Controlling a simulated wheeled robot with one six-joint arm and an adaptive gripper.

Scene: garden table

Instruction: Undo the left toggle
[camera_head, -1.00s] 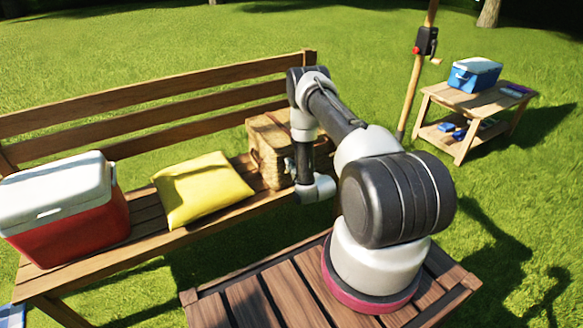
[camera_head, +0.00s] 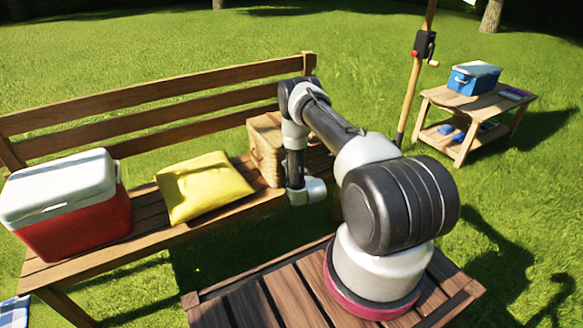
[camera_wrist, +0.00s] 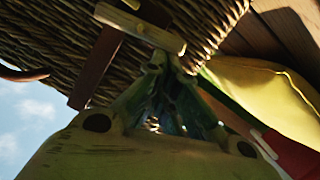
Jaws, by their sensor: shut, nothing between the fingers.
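The wicker basket (camera_head: 262,146) stands on the bench, partly hidden by my arm in the head view. In the wrist view its woven wall (camera_wrist: 60,40) fills the top. A pale wooden toggle (camera_wrist: 140,28) lies across a dark leather strap (camera_wrist: 97,68) on that wall. My gripper (camera_wrist: 168,62) is shut and empty, its fingertips close below the toggle's right end. I cannot tell whether they touch it. The toggle's fastening is too dark to make out. In the head view my gripper is hidden by my wrist.
A yellow cushion (camera_head: 203,187) lies beside the basket, and it also shows in the wrist view (camera_wrist: 262,95). A red cooler with a white lid (camera_head: 75,210) stands farther left on the bench (camera_head: 150,245). A side table (camera_head: 470,105) holds a blue cooler (camera_head: 473,78).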

